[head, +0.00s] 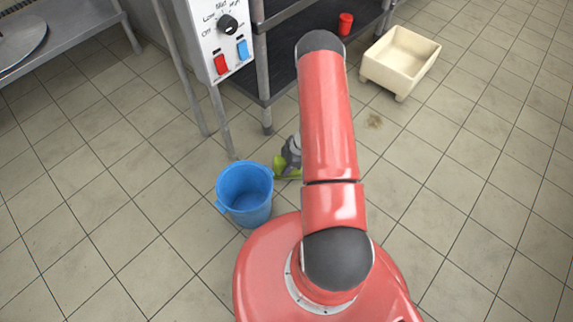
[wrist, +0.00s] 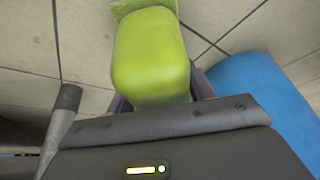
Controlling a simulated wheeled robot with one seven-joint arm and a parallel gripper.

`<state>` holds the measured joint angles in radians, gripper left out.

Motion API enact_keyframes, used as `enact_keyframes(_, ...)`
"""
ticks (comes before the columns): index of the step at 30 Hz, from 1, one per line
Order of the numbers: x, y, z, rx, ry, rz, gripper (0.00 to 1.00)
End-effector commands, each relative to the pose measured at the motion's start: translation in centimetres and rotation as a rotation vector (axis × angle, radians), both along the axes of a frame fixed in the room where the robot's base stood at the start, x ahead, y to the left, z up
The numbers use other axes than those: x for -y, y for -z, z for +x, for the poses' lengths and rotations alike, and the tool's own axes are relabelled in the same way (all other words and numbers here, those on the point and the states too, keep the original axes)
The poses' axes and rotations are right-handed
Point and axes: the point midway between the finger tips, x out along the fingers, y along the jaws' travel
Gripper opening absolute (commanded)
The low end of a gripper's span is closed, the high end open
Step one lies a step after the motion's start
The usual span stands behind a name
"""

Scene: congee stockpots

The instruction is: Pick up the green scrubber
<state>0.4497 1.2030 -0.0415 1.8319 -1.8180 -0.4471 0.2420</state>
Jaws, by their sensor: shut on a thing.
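The green scrubber (wrist: 151,62) fills the upper middle of the wrist view, between the fingers of my gripper (wrist: 160,100). My gripper is shut on it. In the head view a small part of the green scrubber (head: 286,167) shows beside my gripper (head: 290,155), just right of the blue bucket. My red arm hides most of the gripper there. I cannot tell how far the scrubber is above the floor.
A blue bucket (head: 245,196) stands on the tiled floor close to the gripper; its side shows in the wrist view (wrist: 262,100). A control panel (head: 219,40) on metal legs stands behind. Floor at left is clear.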

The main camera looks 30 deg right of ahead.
Motion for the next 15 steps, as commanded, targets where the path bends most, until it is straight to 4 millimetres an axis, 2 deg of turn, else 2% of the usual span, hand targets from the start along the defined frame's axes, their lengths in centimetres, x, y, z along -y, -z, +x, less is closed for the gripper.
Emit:
enact_keyframes(5,0.0,-3.2,0.1,0.001,-0.002,-0.002,0.22)
enact_keyframes(15,0.0,-13.4,0.1,0.001,-0.003,-0.003,0.22)
